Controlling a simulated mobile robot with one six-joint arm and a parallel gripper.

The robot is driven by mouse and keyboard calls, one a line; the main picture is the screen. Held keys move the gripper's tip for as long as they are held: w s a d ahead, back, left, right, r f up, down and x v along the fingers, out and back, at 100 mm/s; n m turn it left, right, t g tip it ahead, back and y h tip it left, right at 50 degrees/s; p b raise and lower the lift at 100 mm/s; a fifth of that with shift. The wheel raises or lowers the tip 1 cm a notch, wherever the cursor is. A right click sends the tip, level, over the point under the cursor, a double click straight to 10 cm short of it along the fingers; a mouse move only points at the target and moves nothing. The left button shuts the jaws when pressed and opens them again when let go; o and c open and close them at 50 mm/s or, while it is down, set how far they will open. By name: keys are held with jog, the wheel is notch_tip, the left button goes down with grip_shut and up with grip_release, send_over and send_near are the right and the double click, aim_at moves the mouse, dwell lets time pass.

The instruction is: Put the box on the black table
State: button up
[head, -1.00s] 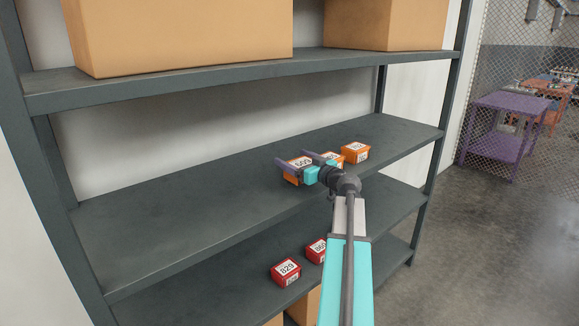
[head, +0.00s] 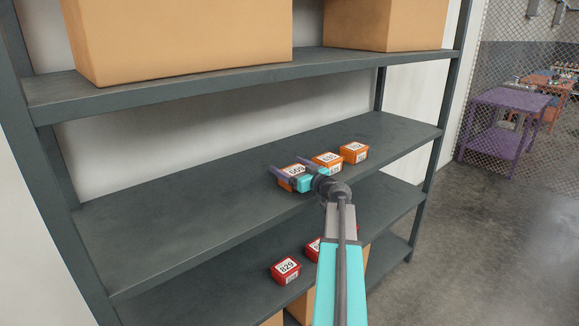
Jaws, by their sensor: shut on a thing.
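An orange box with a white label (head: 293,172) is at the front of the middle shelf. My gripper (head: 287,171) is shut on this box, its two dark fingers on either side of it. Two more orange boxes stand to its right on the same shelf, the middle one (head: 328,161) and the right one (head: 354,152). Whether the held box touches the shelf is hard to tell. No black table is clearly in view.
The grey shelf (head: 180,220) is bare to the left. Red boxes (head: 286,270) sit on the shelf below. Large cardboard boxes (head: 180,40) stand above. A purple table (head: 508,100) is behind a mesh fence at right.

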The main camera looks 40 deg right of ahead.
jog(key=shift+f, duration=0.1)
jog(key=o, duration=1.3)
jog(key=shift+o, duration=0.2)
jog(key=shift+f+b, duration=0.25)
jog(key=shift+b, duration=0.7)
jog(key=shift+s, duration=0.1)
jog(key=s+b, duration=0.1)
jog(key=s, duration=0.3)
jog(key=s+a, duration=0.1)
jog(key=s, duration=0.4)
jog(key=s+b, duration=0.1)
jog(key=s, duration=0.3)
jog(key=shift+s+a+r+b, duration=0.25)
jog(key=shift+a+b, duration=0.05)
jog(key=shift+a, duration=0.05)
